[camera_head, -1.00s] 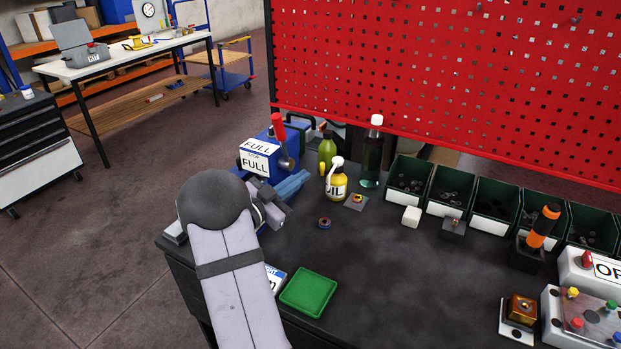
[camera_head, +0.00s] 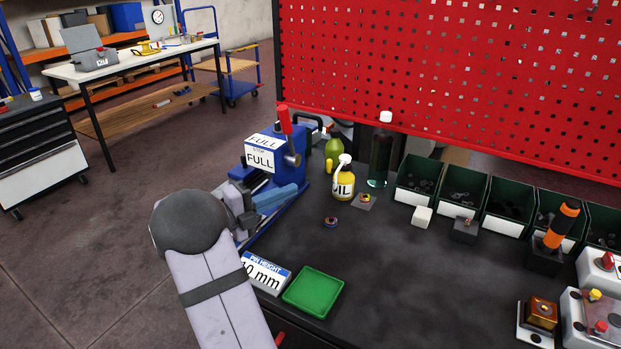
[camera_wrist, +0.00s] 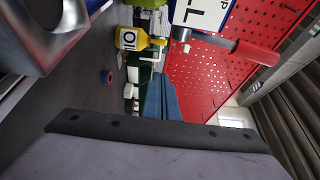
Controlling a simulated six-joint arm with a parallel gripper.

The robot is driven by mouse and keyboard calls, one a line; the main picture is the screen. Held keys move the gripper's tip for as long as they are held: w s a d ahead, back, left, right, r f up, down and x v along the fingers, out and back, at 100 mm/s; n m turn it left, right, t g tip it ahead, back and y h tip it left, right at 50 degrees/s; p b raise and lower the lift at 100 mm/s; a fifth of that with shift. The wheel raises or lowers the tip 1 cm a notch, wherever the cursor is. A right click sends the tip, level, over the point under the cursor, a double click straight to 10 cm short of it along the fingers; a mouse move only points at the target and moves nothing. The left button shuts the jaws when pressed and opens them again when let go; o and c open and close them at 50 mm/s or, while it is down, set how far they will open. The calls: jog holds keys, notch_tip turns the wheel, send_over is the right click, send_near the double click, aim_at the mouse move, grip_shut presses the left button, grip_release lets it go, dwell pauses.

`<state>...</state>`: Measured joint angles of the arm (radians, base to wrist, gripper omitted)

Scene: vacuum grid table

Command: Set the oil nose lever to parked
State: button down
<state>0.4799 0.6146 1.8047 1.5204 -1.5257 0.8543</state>
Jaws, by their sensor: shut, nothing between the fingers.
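No lever in view is legibly marked as an oil nose lever. A red-handled lever (camera_head: 285,120) stands nearly upright on the right side of a blue machine (camera_head: 298,158) with FULL signs. It also shows in the rolled wrist view, as a red grip (camera_wrist: 255,52) on a dark rod. A yellow OIL bottle (camera_head: 342,187) with a white spout stands right of the machine. My gripper (camera_head: 297,189) has its blue fingers together, empty, in front of the machine and below the lever, apart from it. The fingers also show in the wrist view (camera_wrist: 160,80).
A green tray (camera_head: 313,292) and a mm sign (camera_head: 265,274) lie at the bench front. A green bottle (camera_head: 334,152) and a tall dark bottle (camera_head: 380,155) stand behind the OIL bottle. Several parts bins (camera_head: 463,185) line the back.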

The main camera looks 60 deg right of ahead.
jog(key=p, duration=0.3)
send_near(331, 166)
jog(key=s+d, duration=0.1)
jog(key=s, duration=0.4)
jog(key=shift+w+d+r+p, duration=0.1)
jog(key=shift+w+d+p, duration=0.35)
jog(key=shift+d, duration=0.55)
jog(key=shift+w+d+r+p, duration=0.1)
jog(key=shift+w+d+p, duration=0.1)
jog(key=shift+w+d, duration=0.6)
jog(key=shift+s+d, duration=0.15)
jog(key=shift+s, duration=0.05)
jog(key=shift+f, duration=0.1)
jog(key=shift+w+d+f+b, duration=0.1)
jog(key=shift+w+d+b, duration=0.15)
jog(key=shift+b, duration=0.45)
jog(key=shift+w+d+r+b, duration=0.35)
jog(key=shift+w+b, duration=0.1)
jog(key=shift+b, duration=0.7)
